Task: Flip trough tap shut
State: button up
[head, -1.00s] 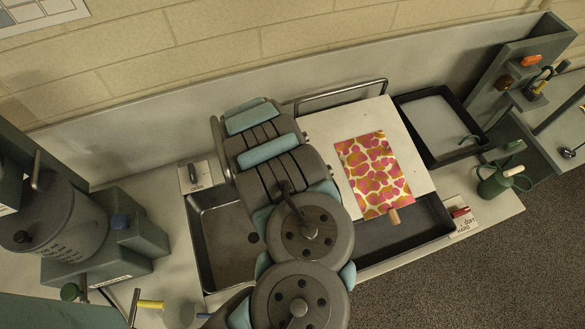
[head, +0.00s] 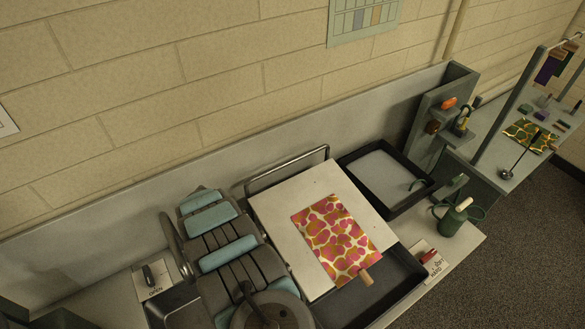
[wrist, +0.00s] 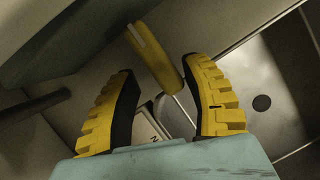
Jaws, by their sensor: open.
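In the wrist view, my gripper (wrist: 160,68) is open, with a thick yellow finger on each side. A yellow bar with a pale stripe (wrist: 150,48), which looks like a tap lever, lies just ahead of and between the fingertips; I cannot tell if they touch. A printed card (wrist: 148,124) shows partly behind the fingers. The metal trough (wrist: 232,62) has a round drain hole at right. In the head view, a card marked OPEN with a small dark lever (head: 152,274) sits by the trough corner (head: 168,308). My arm hides the gripper there.
A pale board (head: 272,208) bearing a pink patterned sheet (head: 337,238) lies over a dark tray (head: 385,292). Behind are a black-rimmed tray (head: 352,163) and a grey stand (head: 425,125). A green can (head: 452,220) stands at the right by a red-marked card (head: 430,262).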

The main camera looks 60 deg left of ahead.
jog(key=m, duration=0.2)
jog(key=m+h, duration=0.1)
jog(key=m, duration=0.1)
jog(key=shift+w+a+g, duration=0.2)
jog(key=shift+a+g, duration=0.15)
jog(key=shift+g, duration=0.05)
jog(key=shift+w+f+m+h, duration=0.1)
jog(key=shift+m+h, duration=0.2)
jog(key=shift+m, duration=0.4)
jog(key=shift+m+g+b, duration=0.3)
jog(key=shift+m+b, duration=0.1)
jog(key=shift+w+a+m+h+b, duration=0.15)
jog(key=shift+m+h+b, duration=0.15)
jog(key=shift+m+b, duration=0.5)
jog(key=w+v, duration=0.1)
jog(key=v, duration=1.7)
jog(key=w+a+m+t+y+p, duration=0.1)
jog(key=w+y+p, duration=0.3)
jog(key=w, duration=0.8)
jog(key=w+a+m+t+y+p, duration=0.1)
jog(key=w+y+p, duration=0.4)
jog(key=w, duration=0.8)
jog(key=shift+w+a+m+t+y, duration=0.25)
jog(key=shift+a+m+y, duration=0.5)
jog(key=shift+m, duration=0.65)
jog(key=shift+d, duration=0.1)
